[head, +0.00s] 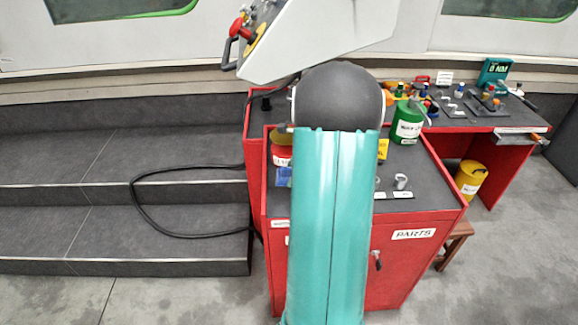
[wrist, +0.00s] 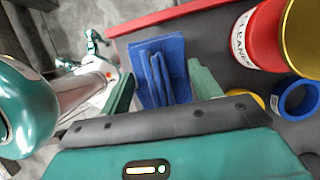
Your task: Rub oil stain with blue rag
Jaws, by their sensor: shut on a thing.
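The blue rag (wrist: 160,68) is a folded, upright-ridged cloth between the two green fingers of my gripper (wrist: 161,86) in the wrist view. My gripper is shut on it, near the red edge of the cabinet top. Whether the rag still touches the top cannot be told. A small part of the rag (head: 283,177) shows in the head view, left of my teal arm, which hides my gripper there. I cannot make out an oil stain in either view.
A red can (wrist: 244,38) with a cleaner label and a blue ring (wrist: 297,100) stand right of my gripper. The red cabinet (head: 415,262) also bears a green can (head: 408,122). A yellow can (head: 470,178) stands at right. Grey steps (head: 165,225) lie left.

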